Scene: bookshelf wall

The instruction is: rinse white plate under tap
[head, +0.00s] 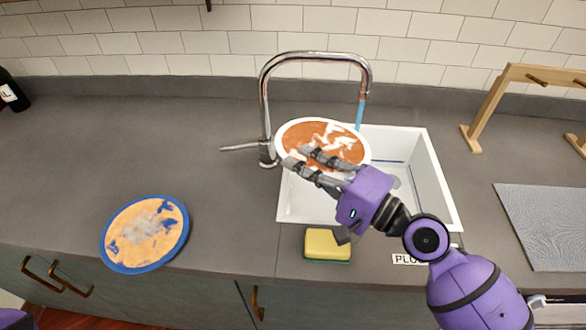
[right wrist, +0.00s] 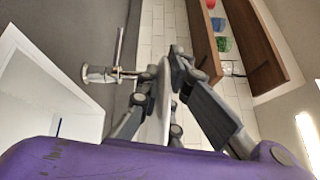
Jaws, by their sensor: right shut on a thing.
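The white plate (head: 345,138) is smeared with orange-brown sauce with white streaks showing through. It is held above the left part of the white sink (head: 440,190), beneath the tap (head: 313,57). Blue water (head: 360,114) runs from the spout down to the plate's far right edge; I cannot tell exactly where it lands. My right gripper (head: 301,157) is shut on the plate, its fingers crossing the near left part. In the right wrist view the plate (right wrist: 155,118) shows edge-on between the fingers. My left gripper is out of view.
A blue-rimmed plate (head: 131,262) with orange smears lies on the counter at left. A yellow-green sponge (head: 326,243) lies in front of the sink. A wooden rack (head: 488,105) and grey mat (head: 548,225) are at right. A dark bottle (head: 10,92) stands far left.

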